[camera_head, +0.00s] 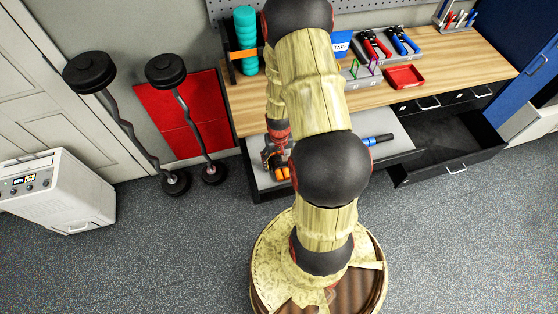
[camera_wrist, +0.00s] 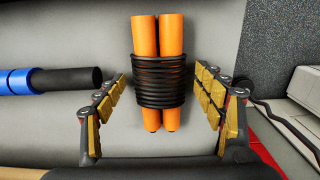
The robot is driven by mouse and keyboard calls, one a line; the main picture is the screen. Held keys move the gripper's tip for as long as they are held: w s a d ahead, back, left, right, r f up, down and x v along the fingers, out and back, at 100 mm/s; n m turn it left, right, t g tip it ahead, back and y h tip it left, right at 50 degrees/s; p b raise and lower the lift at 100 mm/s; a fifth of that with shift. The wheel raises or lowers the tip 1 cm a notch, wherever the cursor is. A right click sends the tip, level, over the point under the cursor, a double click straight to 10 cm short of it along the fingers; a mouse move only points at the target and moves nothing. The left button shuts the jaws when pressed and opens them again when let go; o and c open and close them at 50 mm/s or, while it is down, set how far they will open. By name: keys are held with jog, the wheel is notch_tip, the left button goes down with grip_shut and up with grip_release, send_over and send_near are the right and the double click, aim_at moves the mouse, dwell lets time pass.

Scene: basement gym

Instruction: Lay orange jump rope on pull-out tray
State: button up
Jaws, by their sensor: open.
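The orange jump rope (camera_wrist: 158,85) lies on the grey pull-out tray (camera_wrist: 60,130). Its two orange handles are side by side, bound by a coil of black cord. In the head view the orange ends (camera_head: 282,174) show just below my gripper (camera_head: 276,152), and the tray (camera_head: 397,149) extends from under the workbench. In the wrist view my gripper (camera_wrist: 158,80) is open, with one finger on each side of the rope and a gap on both sides. My arm hides the middle of the tray in the head view.
A blue and black rod-shaped item (camera_wrist: 50,80) lies on the tray left of the rope in the wrist view; it also shows in the head view (camera_head: 378,140). The wooden workbench (camera_head: 440,80) is above. An open black drawer (camera_head: 450,150) is at right.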

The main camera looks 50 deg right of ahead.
jog(key=shift+r, duration=0.1)
notch_tip(320, 180, up, 12)
jog(key=p, duration=0.2)
notch_tip(320, 180, up, 9)
jog(key=n+t, duration=0.1)
send_over(279, 160)
jog(key=w+a, duration=0.3)
jog(key=a, duration=0.1)
jog(key=a+r+n+t, duration=0.2)
jog(key=a+r, duration=0.6)
jog(key=r, duration=0.5)
jog(key=s+a+r+n+t, duration=0.2)
jog(key=s+a+r+n, duration=0.1)
jog(key=s+a+r, duration=0.6)
notch_tip(279, 160, up, 3)
jog(key=shift+s+a+f+t, duration=0.15)
jog(key=shift+a+t, duration=0.15)
jog(key=shift+a, duration=0.75)
